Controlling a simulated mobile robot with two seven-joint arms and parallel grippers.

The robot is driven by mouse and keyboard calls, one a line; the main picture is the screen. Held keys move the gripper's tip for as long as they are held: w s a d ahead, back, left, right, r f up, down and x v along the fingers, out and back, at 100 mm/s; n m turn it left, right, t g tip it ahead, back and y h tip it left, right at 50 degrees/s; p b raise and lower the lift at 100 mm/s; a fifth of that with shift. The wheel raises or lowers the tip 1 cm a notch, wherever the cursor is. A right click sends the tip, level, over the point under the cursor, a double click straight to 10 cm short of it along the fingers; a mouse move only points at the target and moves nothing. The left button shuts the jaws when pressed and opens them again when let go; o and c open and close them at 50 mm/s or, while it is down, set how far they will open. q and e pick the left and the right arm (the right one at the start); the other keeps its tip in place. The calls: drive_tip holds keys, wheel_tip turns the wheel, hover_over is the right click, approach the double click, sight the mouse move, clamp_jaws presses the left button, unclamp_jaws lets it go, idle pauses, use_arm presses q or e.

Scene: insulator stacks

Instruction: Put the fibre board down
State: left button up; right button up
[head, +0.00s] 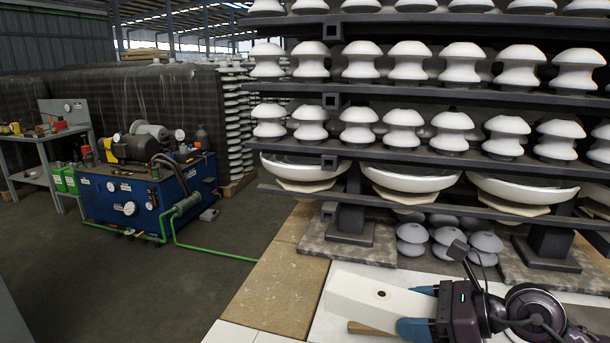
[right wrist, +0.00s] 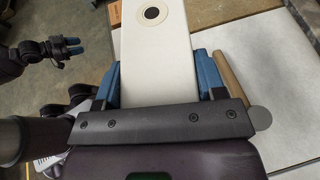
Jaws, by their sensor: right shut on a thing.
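The fibre board appears to be the long white piece with a dark round hole (head: 365,296); it also shows in the right wrist view (right wrist: 152,40). My right gripper (head: 410,307) is shut on it, with one blue finger along each side. In the right wrist view the board runs away from the jaws (right wrist: 157,75), over the edge of a pale tabletop. Whether its underside touches the top is hidden. My left gripper (right wrist: 73,46) shows small at the left of the right wrist view, clear of the board; its jaw gap is unclear.
A wooden-handled tool (head: 370,329) lies close beside the board; its handle shows in the right wrist view (right wrist: 231,75). Tan slabs (head: 275,287) lie to the left. Racks of white insulators (head: 400,122) stand behind. White tabletop (right wrist: 270,60) is clear to the right.

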drive_tip(key=s+d+f+m+t+h+p, duration=0.1)
drive_tip(key=s+d+f, duration=0.1)
drive_tip(key=s, duration=0.3)
drive_tip(key=shift+d+f+m+t, duration=0.3)
drive_tip(key=shift+d+f, duration=0.05)
drive_tip(key=shift+d, duration=0.1)
drive_tip(key=shift+a, duration=0.1)
idle(0.5)
